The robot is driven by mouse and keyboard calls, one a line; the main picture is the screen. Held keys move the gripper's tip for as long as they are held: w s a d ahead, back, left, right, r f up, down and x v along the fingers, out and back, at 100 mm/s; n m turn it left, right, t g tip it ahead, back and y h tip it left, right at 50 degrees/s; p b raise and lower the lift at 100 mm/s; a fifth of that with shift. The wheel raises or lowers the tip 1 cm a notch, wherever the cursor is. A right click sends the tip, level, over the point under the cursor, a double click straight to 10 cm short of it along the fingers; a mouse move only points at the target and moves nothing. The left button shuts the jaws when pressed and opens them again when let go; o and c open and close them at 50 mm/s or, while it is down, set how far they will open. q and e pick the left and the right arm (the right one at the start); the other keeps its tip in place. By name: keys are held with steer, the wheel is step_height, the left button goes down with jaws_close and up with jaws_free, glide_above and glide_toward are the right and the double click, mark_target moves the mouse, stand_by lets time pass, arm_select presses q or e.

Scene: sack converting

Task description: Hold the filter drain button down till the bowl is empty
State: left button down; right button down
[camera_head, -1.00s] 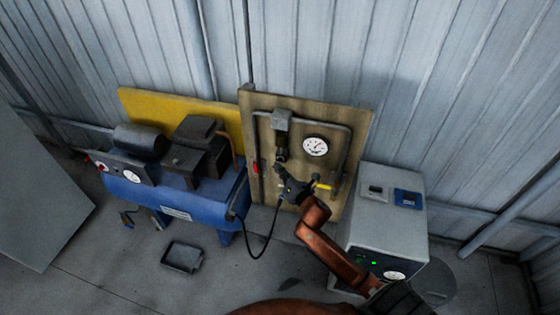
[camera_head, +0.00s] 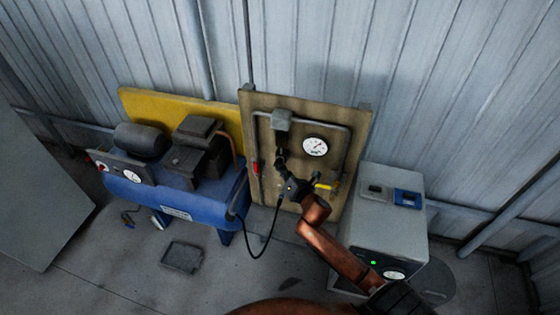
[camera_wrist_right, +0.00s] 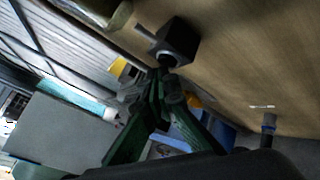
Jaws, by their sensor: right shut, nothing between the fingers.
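The filter (camera_head: 282,120) is a grey block on the pipework of the tan board. My right gripper (camera_head: 281,160) is just below it, shut and empty, pointing up towards its underside. In the right wrist view, the dark gripper fingers (camera_wrist_right: 163,85) come together close to a dark block with a short stub (camera_wrist_right: 176,42). I cannot tell whether the fingertips touch anything. The drain button and the bowl's contents cannot be made out behind the fingers. My left gripper is not in view.
A round gauge (camera_head: 315,147), red handle (camera_head: 256,168) and yellow handle (camera_head: 325,186) are on the board (camera_head: 354,125). A blue compressor (camera_head: 200,207) stands left, a grey cabinet (camera_head: 385,226) right. A dark tray (camera_head: 183,257) lies on the floor; a black hose hangs nearby.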

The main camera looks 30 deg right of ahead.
steer(key=shift+w+d, duration=0.25)
steer(key=shift+d, duration=0.1)
stand_by(1.6)
steer(key=shift+s+a, duration=0.1)
steer(key=shift+a, duration=0.05)
stand_by(0.4)
steer(key=shift+s+a+p, duration=0.4)
steer(key=shift+s+a, duration=0.05)
steer(key=shift+a, duration=0.1)
steer(key=shift+s+a, duration=0.1)
steer(key=s+a+p, duration=0.1)
steer(key=s+a, duration=0.2)
steer(key=shift+a, duration=0.3)
stand_by(0.5)
